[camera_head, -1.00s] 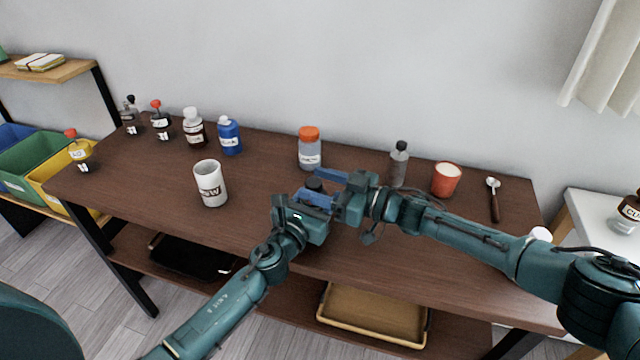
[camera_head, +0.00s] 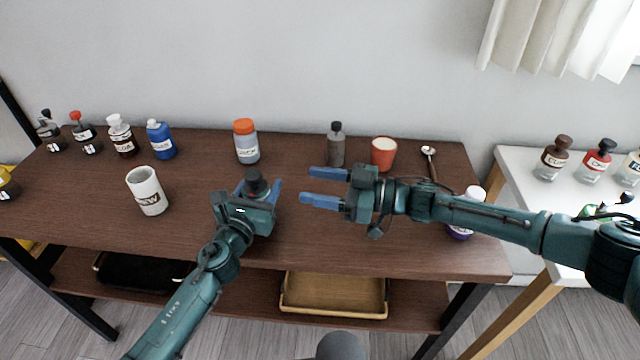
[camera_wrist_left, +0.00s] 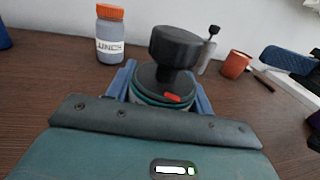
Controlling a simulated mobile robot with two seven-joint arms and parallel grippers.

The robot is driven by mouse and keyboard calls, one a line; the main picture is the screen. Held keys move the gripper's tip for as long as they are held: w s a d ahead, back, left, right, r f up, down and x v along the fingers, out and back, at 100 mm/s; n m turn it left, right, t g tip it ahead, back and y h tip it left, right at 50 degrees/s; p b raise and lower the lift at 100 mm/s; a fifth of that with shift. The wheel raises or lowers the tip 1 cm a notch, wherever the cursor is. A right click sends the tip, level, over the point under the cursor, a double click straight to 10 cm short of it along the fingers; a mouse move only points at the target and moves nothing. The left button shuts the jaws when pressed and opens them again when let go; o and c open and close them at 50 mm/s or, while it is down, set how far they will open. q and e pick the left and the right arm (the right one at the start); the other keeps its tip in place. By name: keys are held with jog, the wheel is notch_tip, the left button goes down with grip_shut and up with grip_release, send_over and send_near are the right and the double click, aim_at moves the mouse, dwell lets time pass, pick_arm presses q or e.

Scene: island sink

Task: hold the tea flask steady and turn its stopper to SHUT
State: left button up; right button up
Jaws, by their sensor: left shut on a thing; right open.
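The tea flask's black stopper (camera_head: 256,183) shows above my left gripper in the head view; the gripper hides most of the body. In the left wrist view the stopper (camera_wrist_left: 175,46) is a wide black knob on a narrow neck, above a dark collar with a red mark (camera_wrist_left: 172,98). I cannot read any SHUT lettering. My left gripper (camera_head: 250,193) is shut on the flask, one blue finger on each side, and the flask looks upright. My right gripper (camera_head: 309,187) is open and empty, to the right of the flask, its fingers pointing left towards it, apart from the stopper.
A white mug (camera_head: 147,191) stands left of the flask, an orange-lidded jar (camera_head: 246,142) behind it. Several bottles line the back left. The table front is mostly clear.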

dwell(0.3)
pick_arm(q)
jog(key=o, duration=1.1)
jog(key=shift+s, duration=0.1)
